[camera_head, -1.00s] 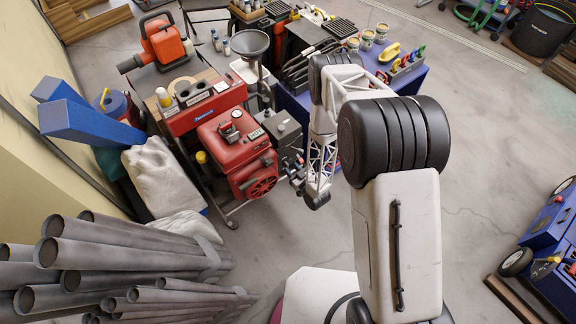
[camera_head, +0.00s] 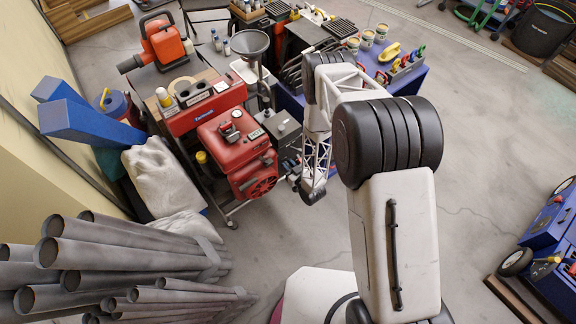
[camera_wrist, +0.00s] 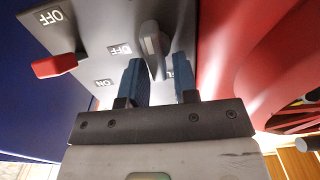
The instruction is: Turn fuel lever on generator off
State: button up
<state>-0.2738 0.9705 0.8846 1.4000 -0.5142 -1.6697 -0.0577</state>
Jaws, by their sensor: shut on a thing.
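The red generator (camera_head: 226,134) stands left of my arm in the head view, with a grey control panel (camera_head: 284,127) on its right side. In the wrist view the grey panel (camera_wrist: 100,25) carries a grey lever (camera_wrist: 151,38) and a red lever (camera_wrist: 55,65) to its left. "OFF" and "ON" labels show on the panel; another label ending in "EL" is partly hidden behind my right finger. My gripper (camera_wrist: 160,62) has its two blue fingers on either side of the grey lever, shut on it. In the head view the fingers are too small to make out.
The generator's red body (camera_wrist: 240,50) rises close to the right of the gripper. A blue table (camera_head: 412,80) with tools and tins stands behind my arm. Grey pipes (camera_head: 130,260) lie at lower left. The floor (camera_head: 490,130) on the right is mostly clear.

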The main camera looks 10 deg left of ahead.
jog(key=shift+n, duration=0.3)
jog(key=shift+s+a+n, duration=0.15)
jog(key=shift+n, duration=0.85)
jog(key=shift+s+a+n, duration=0.1)
jog(key=shift+s+n, duration=0.05)
jog(key=shift+n, duration=0.85)
jog(key=o, duration=0.7)
jog(key=shift+f, duration=0.1)
jog(key=shift+c, duration=0.2)
jog(key=shift+m, duration=0.5)
jog(key=shift+w+d+m, duration=0.15)
jog(key=shift+m, duration=0.75)
jog(key=shift+w+d+m, duration=0.1)
jog(key=shift+m, duration=0.8)
jog(key=v, duration=0.7)
jog(key=w+d+r+h, duration=0.2)
jog(key=w+r, duration=0.1)
jog(key=r, duration=0.6)
jog(key=w+d+r+m+h, duration=0.1)
jog(key=w+r, duration=0.3)
jog(key=r, duration=0.5)
jog(key=w+d+r+h, duration=0.3)
jog(key=w+d+r, duration=0.1)
jog(key=r, duration=0.6)
jog(key=shift+w+m+g+h, duration=0.2)
jog(key=shift+m+g+h, duration=0.1)
jog(key=shift+g+h, duration=0.1)
